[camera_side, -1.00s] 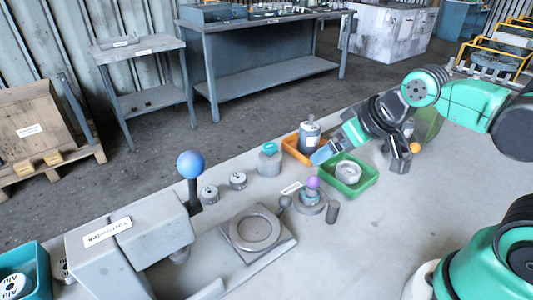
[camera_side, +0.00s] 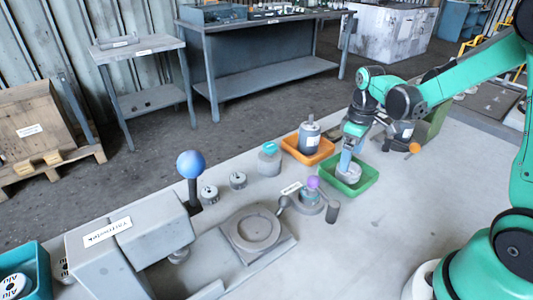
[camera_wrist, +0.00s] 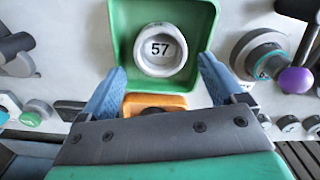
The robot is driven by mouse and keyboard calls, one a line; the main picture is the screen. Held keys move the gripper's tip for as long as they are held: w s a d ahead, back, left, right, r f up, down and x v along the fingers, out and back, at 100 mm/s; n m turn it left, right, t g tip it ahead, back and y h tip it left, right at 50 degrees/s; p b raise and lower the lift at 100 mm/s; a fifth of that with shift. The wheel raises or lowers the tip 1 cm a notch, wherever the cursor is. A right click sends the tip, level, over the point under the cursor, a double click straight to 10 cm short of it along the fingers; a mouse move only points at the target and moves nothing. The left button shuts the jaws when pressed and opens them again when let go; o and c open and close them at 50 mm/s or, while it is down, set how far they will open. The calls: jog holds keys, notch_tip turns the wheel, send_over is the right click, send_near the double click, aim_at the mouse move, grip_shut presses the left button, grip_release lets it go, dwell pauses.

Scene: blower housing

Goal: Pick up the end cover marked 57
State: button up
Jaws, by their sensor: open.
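The end cover marked 57 (camera_wrist: 161,49) is a round, light grey cup with a dark number on its inner face. It lies in the green tray (camera_wrist: 207,14), which also shows in the side view (camera_side: 368,183). In the side view the cover (camera_side: 349,174) is partly hidden by a finger. My gripper (camera_wrist: 160,75) is open. In the wrist view its two blue fingers stand to the left and right, just short of the cover, and nothing is between them. In the side view my gripper (camera_side: 346,160) points down over the tray; I cannot tell whether it touches the cover.
An orange tray (camera_side: 322,155) with a grey motor-like cylinder (camera_side: 309,138) stands beside the green tray. A fixture with a purple knob (camera_side: 313,182) is close by. A press with a blue ball (camera_side: 190,163) stands to the left.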

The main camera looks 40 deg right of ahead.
aim_at(348, 172)
jog(key=shift+f, duration=2)
jog(key=c, duration=1.1)
jog(key=shift+r, duration=0.1)
